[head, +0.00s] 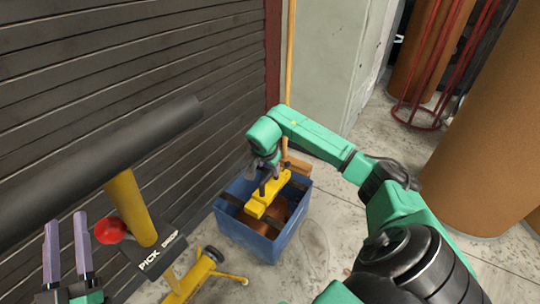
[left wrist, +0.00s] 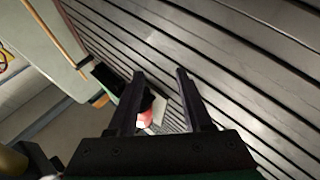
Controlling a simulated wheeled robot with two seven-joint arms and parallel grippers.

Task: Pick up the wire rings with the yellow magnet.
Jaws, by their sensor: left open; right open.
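The yellow magnet (head: 257,208) is a bar-shaped block in the blue bin (head: 256,244), over brownish, copper-coloured wire (head: 287,211). Single rings cannot be told apart. My right gripper (head: 263,172) is at the magnet's upper side, open; the arm partly hides it and I cannot tell whether it touches. My left gripper (head: 66,222) is open and empty, left of a red knob (head: 110,230) on a yellow post with a PICK / DROP plate (head: 160,252). In the left wrist view its open fingers (left wrist: 160,73) show, with a red and white object (left wrist: 144,116) beyond them.
A thick dark bar (head: 100,145) crosses the left of the head view above the post. A dark slatted wall (head: 120,50) stands behind. A yellow stand foot (head: 190,280) is on the floor left of the bin. Large brown cylinders (head: 497,130) and a red wire frame stand at the right.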

